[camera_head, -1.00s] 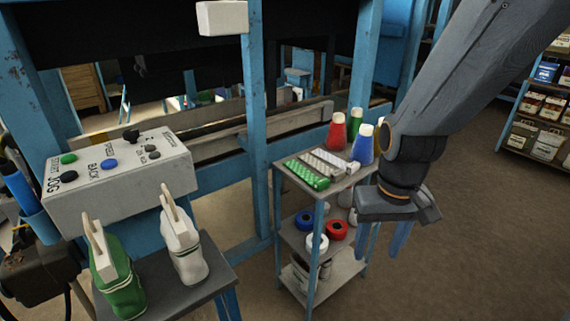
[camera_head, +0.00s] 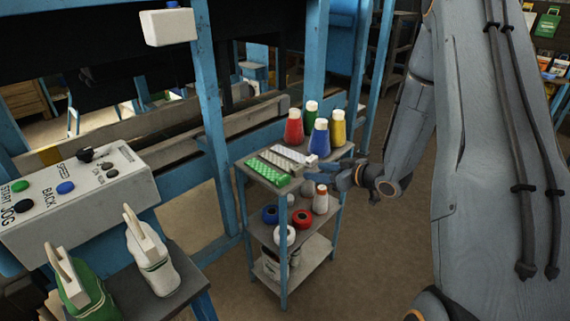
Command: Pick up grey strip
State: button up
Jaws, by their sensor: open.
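The grey strip (camera_head: 275,160) lies flat on the top shelf of the small cart (camera_head: 322,154). It lies between a green strip with pale marks (camera_head: 266,172) in front and a whitish strip (camera_head: 290,153) behind. The exact gap between the fingers is small in this view.
Red (camera_head: 293,128), green (camera_head: 311,114), blue (camera_head: 319,138) and yellow (camera_head: 338,127) thread cones stand at the back right of the cart top.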

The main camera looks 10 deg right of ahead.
aim_at(301, 168)
jog(key=shift+p+x, duration=1.05)
jog(key=shift+x, duration=2.75)
jog(key=c, duration=0.8)
jog(key=shift+r, duration=0.1)
